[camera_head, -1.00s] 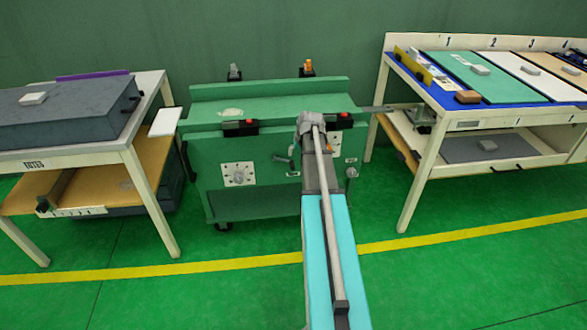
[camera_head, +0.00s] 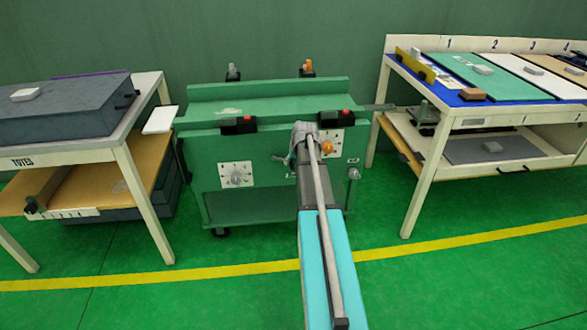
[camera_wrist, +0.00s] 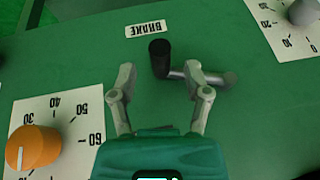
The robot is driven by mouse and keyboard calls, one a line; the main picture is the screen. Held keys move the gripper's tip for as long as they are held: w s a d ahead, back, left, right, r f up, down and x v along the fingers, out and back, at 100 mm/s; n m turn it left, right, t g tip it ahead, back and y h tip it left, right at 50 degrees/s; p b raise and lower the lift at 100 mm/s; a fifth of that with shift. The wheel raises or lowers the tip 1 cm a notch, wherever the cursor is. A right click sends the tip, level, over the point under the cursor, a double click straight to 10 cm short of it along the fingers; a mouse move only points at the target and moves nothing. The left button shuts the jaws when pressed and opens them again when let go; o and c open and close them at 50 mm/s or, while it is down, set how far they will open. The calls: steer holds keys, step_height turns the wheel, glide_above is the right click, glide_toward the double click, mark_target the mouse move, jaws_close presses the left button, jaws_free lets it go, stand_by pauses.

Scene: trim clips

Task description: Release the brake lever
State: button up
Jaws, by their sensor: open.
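My gripper (camera_wrist: 160,75) is open, with one finger on each side of the lever. The grip shows just past and between the fingertips; I cannot tell whether either finger touches it. In the head view my gripper (camera_head: 297,148) is at the front of the green machine (camera_head: 270,183), and mostly hides the lever.
An orange knob (camera_wrist: 32,147) on a numbered dial plate and a grey knob (camera_wrist: 305,11) on another flank the lever. Red-buttoned black boxes (camera_head: 238,125) sit above on the machine. A tote table (camera_head: 75,150) stands left and a numbered worktable (camera_head: 455,122) right.

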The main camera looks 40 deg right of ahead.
steer(key=shift+w+f+b, duration=0.3)
steer(key=shift+f+b, duration=0.1)
steer(key=shift+f, duration=0.2)
jaws_close()
